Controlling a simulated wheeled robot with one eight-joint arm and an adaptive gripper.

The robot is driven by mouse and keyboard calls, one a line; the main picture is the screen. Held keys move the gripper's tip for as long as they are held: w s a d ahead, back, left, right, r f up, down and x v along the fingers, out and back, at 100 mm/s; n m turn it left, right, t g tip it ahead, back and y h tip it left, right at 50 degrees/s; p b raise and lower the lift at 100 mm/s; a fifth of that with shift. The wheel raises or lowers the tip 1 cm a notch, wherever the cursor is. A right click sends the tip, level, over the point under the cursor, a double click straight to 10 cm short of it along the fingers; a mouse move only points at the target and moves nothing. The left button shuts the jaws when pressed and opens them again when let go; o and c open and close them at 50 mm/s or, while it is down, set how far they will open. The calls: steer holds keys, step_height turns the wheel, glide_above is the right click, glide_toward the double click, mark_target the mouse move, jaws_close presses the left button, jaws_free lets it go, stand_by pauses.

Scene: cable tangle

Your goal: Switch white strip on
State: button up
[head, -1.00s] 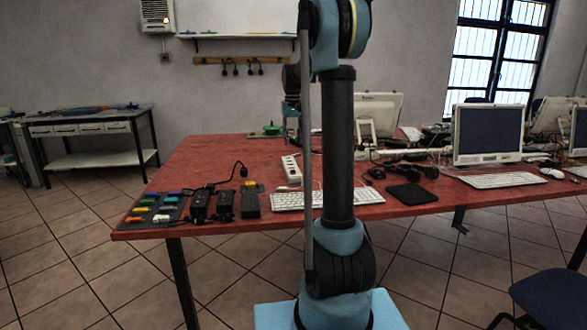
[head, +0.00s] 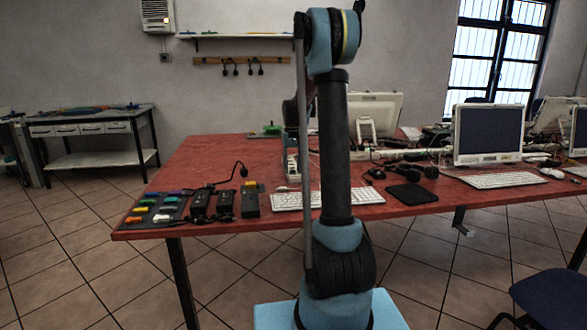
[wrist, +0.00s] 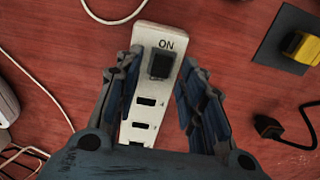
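The white strip (wrist: 146,112) lies on the red table, running down the middle of the wrist view. It has a black switch (wrist: 161,64) at its upper end, below the printed word ON, and several dark sockets below. My gripper (wrist: 161,62) is open, with one finger on each side of the strip, near the switch. Nothing is held between the fingers. I cannot tell whether the fingers touch the strip or how the switch is set. In the head view my arm hides most of the strip.
In the wrist view a black plug (wrist: 269,127) with a cord and a dark block with a yellow part (wrist: 303,47) lie to the right. White cables lie to the left. In the head view a white keyboard (head: 295,200) lies near the front edge of the red table (head: 205,160).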

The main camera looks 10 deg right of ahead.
jaws_close()
steer(key=shift+s+t, duration=0.2)
steer(key=shift+t, duration=0.4)
